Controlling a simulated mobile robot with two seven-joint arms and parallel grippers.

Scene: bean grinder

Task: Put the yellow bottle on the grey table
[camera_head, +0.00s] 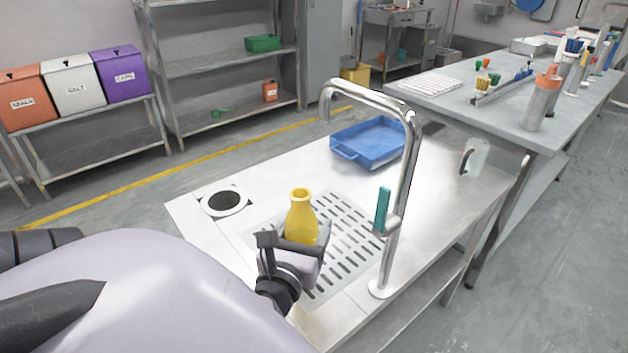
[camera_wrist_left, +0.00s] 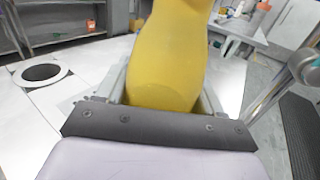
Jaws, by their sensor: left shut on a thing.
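The yellow bottle (camera_head: 301,217) is upright over the slotted drain area of the steel counter in the head view. My left gripper (camera_head: 304,247) is shut on its lower body. In the left wrist view the yellow bottle (camera_wrist_left: 168,62) fills the middle, between the fingers of my left gripper (camera_wrist_left: 163,98). I cannot tell whether its base touches the counter. The grey table (camera_head: 455,108) stands beyond the counter at the upper right, with things on its top. My right gripper is not in view.
A tall chrome faucet (camera_head: 408,170) with a teal handle rises just right of the bottle. A blue tray (camera_head: 369,143) and a clear pitcher (camera_head: 473,158) stand on the steel counter (camera_head: 290,165). A round hole (camera_head: 224,200) is at left. An orange-topped container (camera_head: 541,100) stands on the grey table.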

